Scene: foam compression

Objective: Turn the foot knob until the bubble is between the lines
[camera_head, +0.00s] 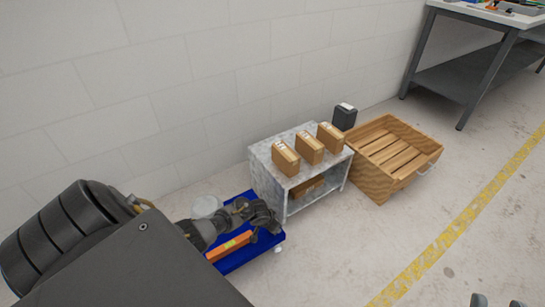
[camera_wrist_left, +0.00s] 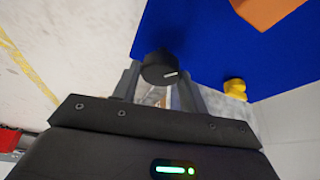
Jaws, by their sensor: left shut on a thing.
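A blue plate (camera_head: 232,262) stands low by the wall, with an orange spirit level (camera_head: 229,247) on it. The level has a yellow-green vial; the bubble and lines are too small to make out. My left gripper (camera_head: 266,216) is at the plate's far right side and hides the knob in the head view. In the left wrist view, a black foot knob (camera_wrist_left: 156,70) with a white mark sits between the fingers of my left gripper (camera_wrist_left: 158,90), shut on it at the plate's edge.
A grey shelf (camera_head: 268,172) with several cardboard boxes stands close behind my left gripper. A wooden crate (camera_head: 376,183), a dark bin (camera_head: 344,118) and a workbench (camera_head: 452,82) stand farther right. The right floor is clear.

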